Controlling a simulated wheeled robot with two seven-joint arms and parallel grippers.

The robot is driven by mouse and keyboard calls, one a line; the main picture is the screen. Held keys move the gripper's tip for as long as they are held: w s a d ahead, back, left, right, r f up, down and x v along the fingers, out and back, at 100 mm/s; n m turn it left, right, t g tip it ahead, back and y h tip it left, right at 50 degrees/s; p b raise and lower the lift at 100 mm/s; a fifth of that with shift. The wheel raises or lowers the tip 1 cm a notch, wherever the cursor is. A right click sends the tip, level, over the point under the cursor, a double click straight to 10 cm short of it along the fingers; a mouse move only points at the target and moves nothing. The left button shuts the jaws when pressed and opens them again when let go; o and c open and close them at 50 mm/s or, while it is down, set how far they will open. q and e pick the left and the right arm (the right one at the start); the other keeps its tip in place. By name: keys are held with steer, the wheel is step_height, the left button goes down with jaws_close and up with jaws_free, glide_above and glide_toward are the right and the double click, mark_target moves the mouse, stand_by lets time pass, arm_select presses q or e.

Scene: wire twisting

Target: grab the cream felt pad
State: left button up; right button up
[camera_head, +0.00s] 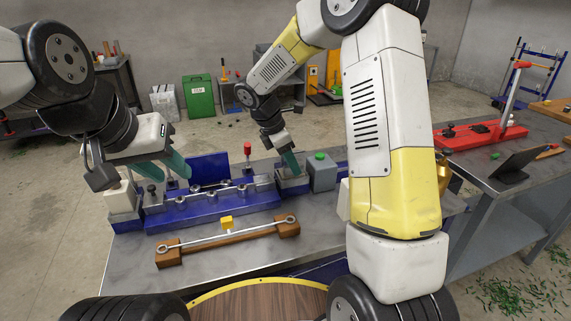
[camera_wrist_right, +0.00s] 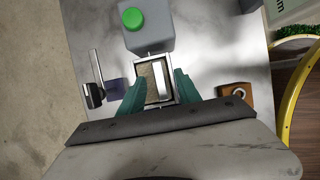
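A pale cream strip (camera_wrist_right: 160,78), which looks like the felt pad, stands in a small metal-rimmed tray (camera_wrist_right: 142,101) with a tan bottom in the right wrist view. My right gripper (camera_wrist_right: 161,92) has its teal fingers apart, one on each side of the tray. I cannot tell whether they touch it. In the head view my right gripper (camera_head: 290,162) points down beside a grey box, and the pad cannot be made out there. My left gripper (camera_head: 172,160) hangs over the left end of the blue fixture; its finger gap is unclear.
The grey box with a green button (camera_head: 321,175) stands close to my right gripper. A blue fixture (camera_head: 212,208) with metal posts lies to the left. A wooden bar with a metal rod (camera_head: 227,241) lies in front. The bench front left is bare.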

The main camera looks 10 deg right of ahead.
jaws_close()
stand_by(0.4)
